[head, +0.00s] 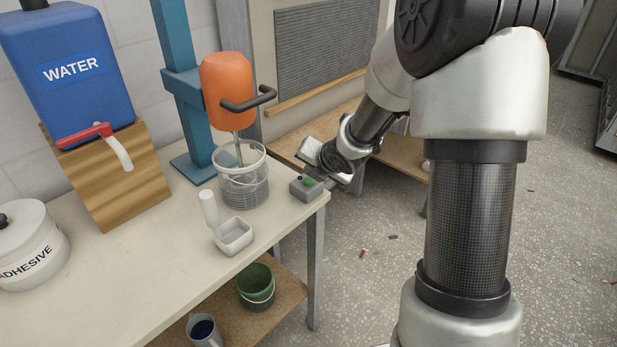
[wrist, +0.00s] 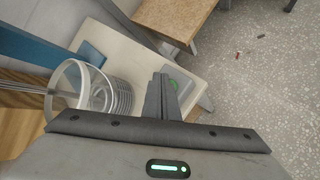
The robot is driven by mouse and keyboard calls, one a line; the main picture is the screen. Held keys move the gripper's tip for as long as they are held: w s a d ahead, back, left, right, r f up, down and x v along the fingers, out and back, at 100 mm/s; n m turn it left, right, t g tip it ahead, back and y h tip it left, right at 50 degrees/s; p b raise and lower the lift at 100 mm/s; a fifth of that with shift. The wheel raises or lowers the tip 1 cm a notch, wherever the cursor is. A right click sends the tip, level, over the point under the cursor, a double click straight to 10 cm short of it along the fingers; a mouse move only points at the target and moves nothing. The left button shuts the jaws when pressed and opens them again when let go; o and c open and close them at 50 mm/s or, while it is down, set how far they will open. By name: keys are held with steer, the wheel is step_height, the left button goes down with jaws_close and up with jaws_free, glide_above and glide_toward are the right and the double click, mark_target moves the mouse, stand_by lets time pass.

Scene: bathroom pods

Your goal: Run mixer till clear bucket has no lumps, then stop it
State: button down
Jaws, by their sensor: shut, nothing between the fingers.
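The orange mixer (head: 228,88) with a dark handle hangs on a blue stand. Its shaft reaches down into the clear bucket (head: 254,195), which stands upright on the table. Grey rings show in the bucket's lower part; I cannot make out lumps or whether the shaft turns. The bucket also shows at left in the wrist view (wrist: 118,92). A grey switch box (head: 305,190) with a green button (head: 309,181) sits at the table's right corner. My gripper (wrist: 161,80) is shut and empty, close over the box; its fingers partly hide the box, and I cannot tell if they touch it.
A white scoop (head: 232,237) lies in front of the bucket. A blue water tank (head: 75,60) with a red tap sits on a wooden block, beside an adhesive tub (head: 30,250). A green bucket (head: 256,285) stands on the lower shelf. The floor at right is mostly open.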

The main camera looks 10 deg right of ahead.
step_height(320, 180, up, 5)
steer(key=p, duration=0.4)
stand_by(0.3)
steer(key=shift+r, duration=0.1)
stand_by(0.6)
step_height(320, 180, up, 8)
steer(key=r+m+h+p, duration=0.1)
steer(key=m+h+p, duration=0.15)
steer(key=m, duration=0.25)
glide_above(310, 185)
steer(key=s+d, duration=0.3)
steer(key=s+d+r+m+h+p, duration=0.1)
steer(key=s+d+r+m+p, duration=0.15)
steer(key=s+r+m, duration=0.5)
steer(key=s+a+r+m+g+p, duration=0.1)
steer(key=s+a+r+m, duration=0.1)
steer(key=s+m, duration=0.3)
steer(key=s+a+r+m+g+y+p, duration=0.1)
steer(key=s+r+m, duration=0.3)
steer(key=s, duration=0.5)
steer(key=s+a+r+m+g+p, duration=0.1)
steer(key=s+a+r+m+p, duration=0.1)
steer(key=s+m, duration=0.6)
steer(key=shift+a+r+p, duration=0.3)
steer(key=shift+r+p, duration=0.15)
